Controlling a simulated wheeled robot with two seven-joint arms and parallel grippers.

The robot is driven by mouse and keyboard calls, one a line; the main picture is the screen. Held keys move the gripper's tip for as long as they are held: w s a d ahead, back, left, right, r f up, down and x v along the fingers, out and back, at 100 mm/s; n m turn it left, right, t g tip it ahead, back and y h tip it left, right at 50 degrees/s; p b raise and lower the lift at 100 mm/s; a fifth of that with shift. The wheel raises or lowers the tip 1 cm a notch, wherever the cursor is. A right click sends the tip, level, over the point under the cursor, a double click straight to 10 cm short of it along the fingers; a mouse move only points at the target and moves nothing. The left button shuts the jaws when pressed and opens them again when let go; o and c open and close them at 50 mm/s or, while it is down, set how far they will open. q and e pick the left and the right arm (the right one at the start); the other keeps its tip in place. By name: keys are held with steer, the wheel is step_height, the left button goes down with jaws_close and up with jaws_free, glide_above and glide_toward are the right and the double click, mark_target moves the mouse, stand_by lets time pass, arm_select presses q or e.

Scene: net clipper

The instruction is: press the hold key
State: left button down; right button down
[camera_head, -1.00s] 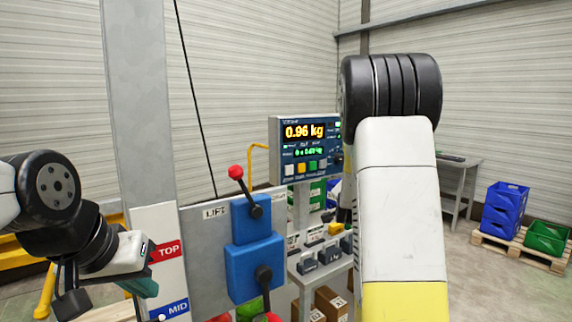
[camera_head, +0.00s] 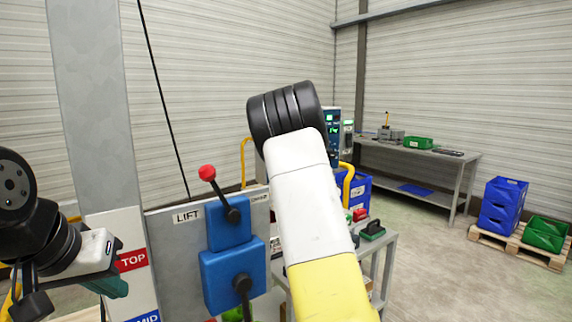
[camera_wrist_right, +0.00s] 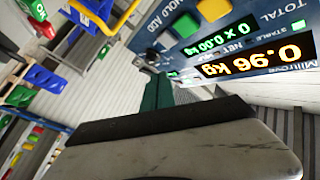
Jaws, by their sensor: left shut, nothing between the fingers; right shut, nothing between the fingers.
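The weighing indicator shows in the right wrist view, upside down, with its amber 0.96 kg display (camera_wrist_right: 258,58) and a green readout. A yellow key (camera_wrist_right: 213,9) and another coloured key sit near the top edge, with small lettering including HOLD; which key it belongs to is unclear. My right gripper (camera_wrist_right: 157,95) is shut, its teal fingers pointing toward the panel; contact cannot be made out. In the head view my right arm hides most of the indicator, leaving a sliver (camera_head: 334,127). My left gripper (camera_head: 112,287) is shut and empty at the lower left.
A blue lift control (camera_head: 230,270) with a red-knobbed lever stands left of my right arm, beside a grey post (camera_head: 88,110). A grey bench (camera_head: 415,165) is behind on the right. Blue crates (camera_head: 502,205) and a green crate (camera_head: 546,233) sit on a pallet.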

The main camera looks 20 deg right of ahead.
steer(key=w+a, duration=0.2)
steer(key=w, duration=0.5)
steer(key=shift+w+a, duration=0.3)
steer(key=shift+a, duration=0.05)
steer(key=shift+w, duration=0.1)
stand_by(1.7)
steer(key=shift+w+a, duration=0.1)
steer(key=shift+w, duration=0.2)
steer(key=shift+w+a, duration=0.15)
steer(key=shift+w, duration=0.2)
stand_by(0.6)
stand_by(0.3)
steer(key=shift+s+d, duration=0.25)
steer(key=shift+s, duration=0.5)
steer(key=shift+s, duration=0.1)
steer(key=s, duration=0.1)
steer(key=s+d, duration=0.1)
steer(key=s, duration=0.2)
steer(key=shift+s+d, duration=0.3)
steer(key=shift+d, duration=0.05)
